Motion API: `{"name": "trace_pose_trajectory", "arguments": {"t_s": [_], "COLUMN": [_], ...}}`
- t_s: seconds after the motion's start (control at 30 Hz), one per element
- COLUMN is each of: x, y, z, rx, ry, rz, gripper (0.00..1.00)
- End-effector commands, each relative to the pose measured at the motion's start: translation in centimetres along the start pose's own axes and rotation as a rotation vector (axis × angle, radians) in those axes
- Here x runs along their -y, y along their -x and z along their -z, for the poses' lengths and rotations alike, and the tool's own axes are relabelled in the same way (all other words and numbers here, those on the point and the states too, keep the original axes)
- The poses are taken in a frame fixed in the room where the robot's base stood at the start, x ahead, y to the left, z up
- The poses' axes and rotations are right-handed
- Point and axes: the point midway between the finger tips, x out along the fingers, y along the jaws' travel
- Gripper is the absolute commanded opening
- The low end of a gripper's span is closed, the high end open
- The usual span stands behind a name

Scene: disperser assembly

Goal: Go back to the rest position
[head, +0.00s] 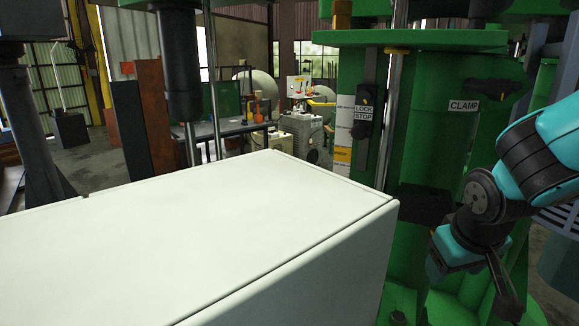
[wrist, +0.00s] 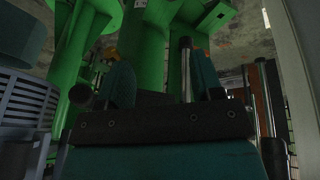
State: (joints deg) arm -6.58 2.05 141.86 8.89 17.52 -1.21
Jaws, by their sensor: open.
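My gripper (head: 472,278) hangs at the lower right of the head view, below the teal and black arm links, in front of the green disperser machine (head: 430,150). It is open, and nothing shows between its fingers. In the wrist view the two teal fingers of my gripper (wrist: 163,80) stand apart, with a green column (wrist: 145,55) behind the gap. On the machine are a dark lever by the LOCK/STOP label (head: 363,108) and a black handle above the CLAMP label (head: 463,105). The arm covers part of the machine's right side.
The green machine stands close behind and beside my gripper. A dark vertical shaft (head: 179,65) hangs at the upper left. A workbench (head: 220,128) and a grey machine (head: 303,135) stand farther back. Open floor (head: 95,165) shows at the left.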

Motion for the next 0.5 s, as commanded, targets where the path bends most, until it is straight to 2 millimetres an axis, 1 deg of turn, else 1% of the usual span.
{"name": "trace_pose_trajectory", "arguments": {"t_s": [0.03, 0.17, 0.2, 0.37, 0.5], "x": [-0.1, 0.3, 1.1, 4.8, 8.3], "y": [-0.1, -0.1, 0.2, 2.6, 5.4], "z": [-1.2, -4.2, -4.5, -4.8, -5.9], "rx": [0.028, 0.095, 0.102, 0.103, 0.114], "ry": [-0.024, -0.080, -0.073, 0.030, 0.146], "rz": [0.026, 0.108, 0.135, 0.242, 0.349], "gripper": [0.60, 0.60, 0.60, 0.60, 0.60]}}
